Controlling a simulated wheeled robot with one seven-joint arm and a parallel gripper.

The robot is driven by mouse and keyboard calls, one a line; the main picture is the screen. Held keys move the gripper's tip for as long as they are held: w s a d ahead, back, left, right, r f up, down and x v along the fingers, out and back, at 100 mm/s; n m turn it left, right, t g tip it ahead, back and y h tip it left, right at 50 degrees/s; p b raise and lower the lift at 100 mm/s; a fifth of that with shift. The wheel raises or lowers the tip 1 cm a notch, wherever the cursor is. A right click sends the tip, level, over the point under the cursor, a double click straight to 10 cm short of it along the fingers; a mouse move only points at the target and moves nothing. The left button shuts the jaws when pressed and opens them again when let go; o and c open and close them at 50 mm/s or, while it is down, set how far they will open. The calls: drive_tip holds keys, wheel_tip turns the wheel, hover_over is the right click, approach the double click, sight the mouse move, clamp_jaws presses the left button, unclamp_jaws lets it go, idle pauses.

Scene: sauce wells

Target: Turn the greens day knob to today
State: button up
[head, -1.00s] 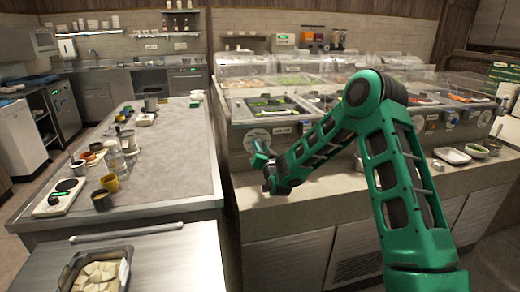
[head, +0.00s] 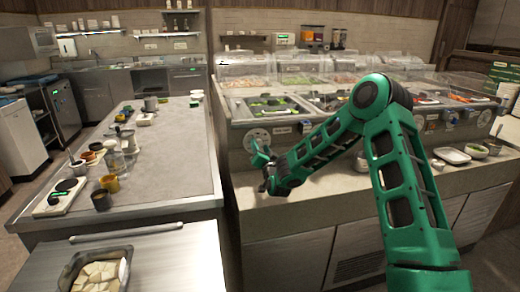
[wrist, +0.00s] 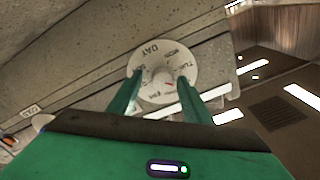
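The day knob is a white round dial (head: 257,138) on the front of the well counter, below the well with green leaves (head: 265,107).
A small label plate (head: 281,130) sits right of the dial. A grey worktable (head: 175,160) with several pots stands left across a narrow gap.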

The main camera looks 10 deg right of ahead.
drive_tip(key=shift+s+r, duration=0.1)
drive_tip(key=s+f, duration=0.1)
drive_tip(key=s, duration=0.9)
drive_tip(key=shift+s, duration=0.2)
drive_tip(key=shift+f, duration=0.1)
